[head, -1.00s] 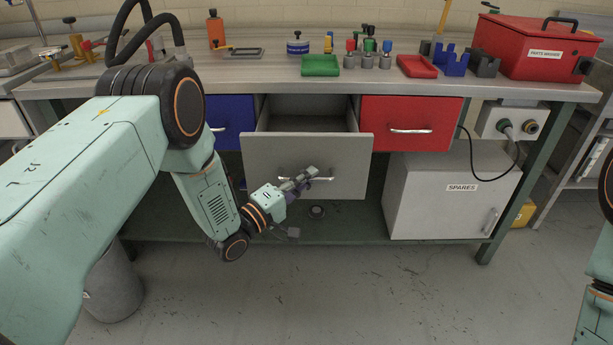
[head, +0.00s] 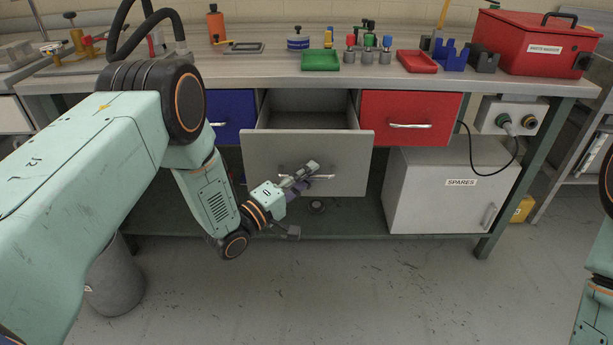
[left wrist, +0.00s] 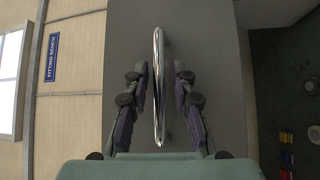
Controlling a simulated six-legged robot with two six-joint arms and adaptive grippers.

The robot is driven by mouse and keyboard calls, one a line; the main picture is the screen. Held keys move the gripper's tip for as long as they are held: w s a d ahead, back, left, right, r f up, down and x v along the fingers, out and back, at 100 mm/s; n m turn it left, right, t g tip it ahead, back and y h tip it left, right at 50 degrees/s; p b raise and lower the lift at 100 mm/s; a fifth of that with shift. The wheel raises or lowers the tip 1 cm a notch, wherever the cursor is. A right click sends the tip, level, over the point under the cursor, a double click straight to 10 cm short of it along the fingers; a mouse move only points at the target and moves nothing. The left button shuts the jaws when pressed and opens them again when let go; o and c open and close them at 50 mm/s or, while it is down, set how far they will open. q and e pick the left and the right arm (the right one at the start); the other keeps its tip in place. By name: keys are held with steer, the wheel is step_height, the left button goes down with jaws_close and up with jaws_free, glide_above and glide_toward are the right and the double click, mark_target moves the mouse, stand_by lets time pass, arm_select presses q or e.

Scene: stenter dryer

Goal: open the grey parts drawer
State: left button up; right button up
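The grey parts drawer (head: 320,150) stands pulled out from the bench, between a blue drawer and a red drawer. The visible part of its inside is bare. Its bright bar handle (left wrist: 159,85) runs upright through the middle of the left wrist view. My left gripper (head: 308,174) is at the handle in the head view. In the left wrist view its two fingers (left wrist: 160,90) lie on either side of the bar with a gap on both sides, so it is open around the handle and not clamped on it. My right gripper is out of view.
The blue drawer (head: 231,115) and red drawer (head: 411,117) are shut. A grey SPARES cabinet (head: 440,200) stands on the lower shelf at right. The bench top (head: 265,75) carries trays, small bottles and a red box (head: 533,45). The floor in front is clear.

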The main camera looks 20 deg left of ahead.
arm_select(q)
steer(key=shift+o, duration=0.5)
steer(key=v, duration=1.2)
